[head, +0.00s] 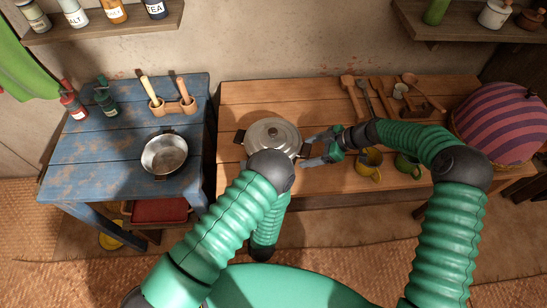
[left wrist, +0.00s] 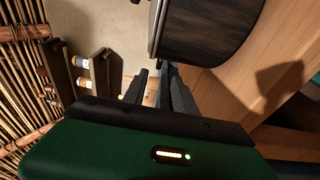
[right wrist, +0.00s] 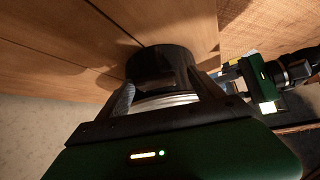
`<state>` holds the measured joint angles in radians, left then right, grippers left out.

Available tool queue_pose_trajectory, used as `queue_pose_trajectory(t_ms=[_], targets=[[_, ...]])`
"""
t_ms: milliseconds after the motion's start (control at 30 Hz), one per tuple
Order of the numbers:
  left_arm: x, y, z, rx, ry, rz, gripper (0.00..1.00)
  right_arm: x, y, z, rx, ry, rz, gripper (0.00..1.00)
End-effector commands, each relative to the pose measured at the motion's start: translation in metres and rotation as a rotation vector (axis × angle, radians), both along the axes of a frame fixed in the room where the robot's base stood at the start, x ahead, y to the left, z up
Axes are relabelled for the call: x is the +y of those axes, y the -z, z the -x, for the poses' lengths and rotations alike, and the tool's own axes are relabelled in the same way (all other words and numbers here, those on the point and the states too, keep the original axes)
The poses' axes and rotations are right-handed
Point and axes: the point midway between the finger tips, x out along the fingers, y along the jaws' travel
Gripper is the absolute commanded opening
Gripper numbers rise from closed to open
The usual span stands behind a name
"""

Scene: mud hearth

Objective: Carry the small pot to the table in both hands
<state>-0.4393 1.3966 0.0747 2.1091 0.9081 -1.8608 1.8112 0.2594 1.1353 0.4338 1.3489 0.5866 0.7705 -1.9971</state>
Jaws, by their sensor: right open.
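A round metal pot with a lid and knob (head: 272,134) stands on the wooden bench, a small handle on each side. My right gripper (head: 318,147) is open at the pot's right side. In the right wrist view the pot's dark body (right wrist: 160,65) shows beyond and between its spread fingers; I cannot tell whether they touch. My left gripper is hidden behind my arm in the head view. In the left wrist view its fingers (left wrist: 158,85) are close together beside the pot's dark wall (left wrist: 205,30); whether they hold a handle is unclear. The blue table (head: 85,150) is at the left.
An open metal pan (head: 165,153) sits on the blue table, with bottles and a wooden utensil holder (head: 172,105) behind it. Its front left is clear. Yellow (head: 368,164) and green mugs (head: 408,165), utensils and a striped dome (head: 502,122) occupy the bench's right.

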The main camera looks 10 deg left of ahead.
Motion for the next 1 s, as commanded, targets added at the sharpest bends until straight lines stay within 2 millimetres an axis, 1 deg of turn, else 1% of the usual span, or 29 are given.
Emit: queue_pose_trajectory(t_ms=[200, 300, 400, 533, 833, 1000], targets=[[0.000, 0.000, 0.000, 0.000, 0.000, 0.000, 0.34, -0.041, -0.039, 0.002, -0.003, 0.005, 0.001, 0.77], [0.000, 0.000, 0.000, 0.000, 0.000, 0.000, 0.34, -0.057, -0.056, 0.004, -0.003, 0.004, 0.001, 0.77], [0.000, 0.000, 0.000, 0.001, 0.000, 0.000, 0.34, -0.069, -0.067, 0.005, -0.002, 0.002, 0.001, 0.77], [0.000, 0.000, -0.001, 0.001, -0.001, 0.000, 0.34, -0.075, -0.073, 0.006, 0.001, 0.001, 0.000, 0.77], [0.001, 0.000, 0.000, 0.001, -0.001, 0.000, 0.34, -0.076, -0.074, 0.006, 0.001, 0.001, 0.001, 0.77], [0.008, 0.000, 0.013, 0.004, -0.002, -0.002, 0.34, -0.076, -0.078, 0.006, 0.000, 0.000, 0.000, 0.77]])
